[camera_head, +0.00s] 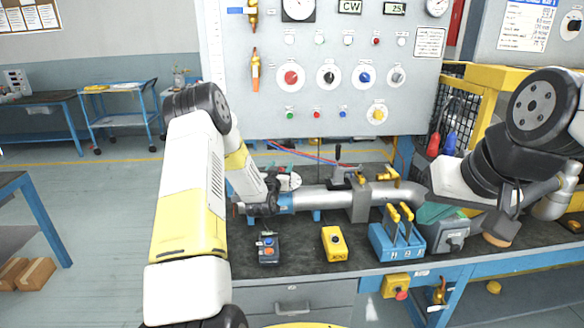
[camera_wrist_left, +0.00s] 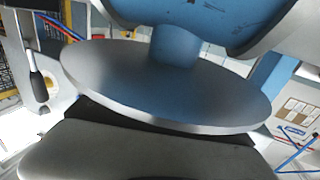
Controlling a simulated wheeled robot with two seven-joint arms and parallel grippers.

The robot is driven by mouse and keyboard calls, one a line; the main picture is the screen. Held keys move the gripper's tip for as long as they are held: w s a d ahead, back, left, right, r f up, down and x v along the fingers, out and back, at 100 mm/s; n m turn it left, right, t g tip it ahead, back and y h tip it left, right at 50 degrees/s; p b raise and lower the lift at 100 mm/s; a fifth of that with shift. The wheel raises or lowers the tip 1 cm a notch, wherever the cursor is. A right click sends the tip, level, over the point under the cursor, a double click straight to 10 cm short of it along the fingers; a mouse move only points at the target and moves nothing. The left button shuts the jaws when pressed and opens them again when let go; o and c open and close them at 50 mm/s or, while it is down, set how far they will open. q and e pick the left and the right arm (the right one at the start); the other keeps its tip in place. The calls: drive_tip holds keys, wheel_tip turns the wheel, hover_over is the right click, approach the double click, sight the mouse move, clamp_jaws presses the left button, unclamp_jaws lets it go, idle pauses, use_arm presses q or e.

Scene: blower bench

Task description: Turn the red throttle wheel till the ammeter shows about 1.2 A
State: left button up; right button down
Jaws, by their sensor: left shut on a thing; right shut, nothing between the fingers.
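My left gripper (camera_head: 262,205) reaches down to the left end of the grey pipe (camera_head: 315,199), beside its blue collar (camera_head: 286,202). It is shut on a part there that the gripper itself hides. I cannot make out a red throttle wheel at this spot. In the left wrist view a large grey disc (camera_wrist_left: 150,88) with a blue hub (camera_wrist_left: 175,45) fills the middle, close to the gripper. Two dial gauges, one at top centre (camera_head: 298,8) and one at top right (camera_head: 437,6), are cut off; I cannot tell which is the ammeter or read them. My right gripper (camera_head: 500,228) is shut and empty at the right.
The panel (camera_head: 340,110) carries a red knob (camera_head: 291,77) and several other knobs. On the bench are a button box (camera_head: 268,248), a yellow box (camera_head: 334,244) and a blue lever block (camera_head: 398,242). A yellow guard frame (camera_head: 486,80) stands at the right.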

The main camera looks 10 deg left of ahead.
use_arm(q)
drive_tip(key=n+y, duration=0.2)
drive_tip(key=y, duration=0.1)
drive_tip(key=n+y, duration=0.1)
drive_tip(key=y, duration=0.1)
drive_tip(key=shift+a+g, duration=0.25)
drive_tip(key=shift+g, duration=0.05)
drive_tip(key=shift+s+a+n+g+y, duration=0.15)
drive_tip(key=shift+a+n+g+y, duration=0.3)
drive_tip(key=shift+n+y, duration=0.65)
drive_tip(key=shift+s+a+n+g+y, duration=0.1)
drive_tip(key=shift+n+g+y, duration=0.6)
drive_tip(key=shift+y, duration=0.7)
drive_tip(key=o, duration=1.4)
drive_tip(key=v, duration=0.7)
drive_tip(key=shift+s+d, duration=0.2)
drive_tip(key=shift+s, duration=0.15)
drive_tip(key=shift+f, duration=0.1)
